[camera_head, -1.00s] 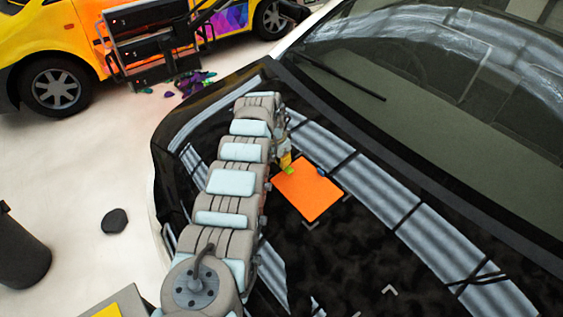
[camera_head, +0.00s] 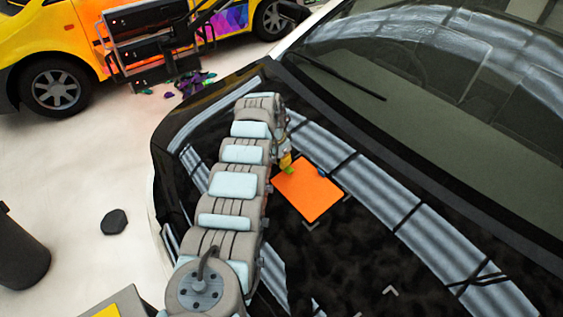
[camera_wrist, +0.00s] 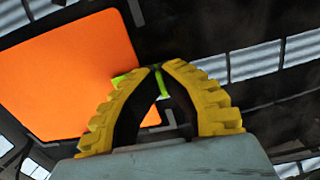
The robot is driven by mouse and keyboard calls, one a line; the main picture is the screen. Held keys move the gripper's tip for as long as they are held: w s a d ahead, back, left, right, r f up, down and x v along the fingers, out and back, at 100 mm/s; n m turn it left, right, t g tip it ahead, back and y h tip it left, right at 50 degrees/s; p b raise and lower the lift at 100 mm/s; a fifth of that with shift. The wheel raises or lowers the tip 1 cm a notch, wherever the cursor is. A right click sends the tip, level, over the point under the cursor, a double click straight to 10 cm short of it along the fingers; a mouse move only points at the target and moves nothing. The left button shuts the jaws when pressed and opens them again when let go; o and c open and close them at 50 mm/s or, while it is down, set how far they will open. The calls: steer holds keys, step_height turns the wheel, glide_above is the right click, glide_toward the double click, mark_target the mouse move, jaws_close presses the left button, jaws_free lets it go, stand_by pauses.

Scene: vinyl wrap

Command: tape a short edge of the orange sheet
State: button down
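The orange sheet (camera_head: 312,193) lies flat on the black car hood. It also fills the upper left of the wrist view (camera_wrist: 65,75). My gripper (camera_wrist: 160,67) has yellow ribbed fingers, with their tips drawn together on a small bright green tape piece (camera_wrist: 122,79). Part of the green shows between the fingers, and part shows left of them over the sheet's edge. In the head view the green tape (camera_head: 289,170) is at the sheet's upper left edge, just below my gripper (camera_head: 286,161). I cannot tell whether the tape touches the sheet.
The hood (camera_head: 350,265) is glossy, with pale corner marks (camera_head: 390,291) below and right of the sheet. The windshield (camera_head: 460,110) rises at upper right. A small blue spot (camera_head: 321,173) shows at the sheet's upper right edge. A yellow van (camera_head: 60,40) stands behind.

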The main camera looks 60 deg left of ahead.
steer(key=c, duration=1.2)
jaws_free()
steer(key=shift+o, duration=0.2)
step_height(320, 180, up, 12)
steer(key=s, duration=0.2)
steer(key=shift+s+d, duration=0.1)
steer(key=shift+d, duration=0.05)
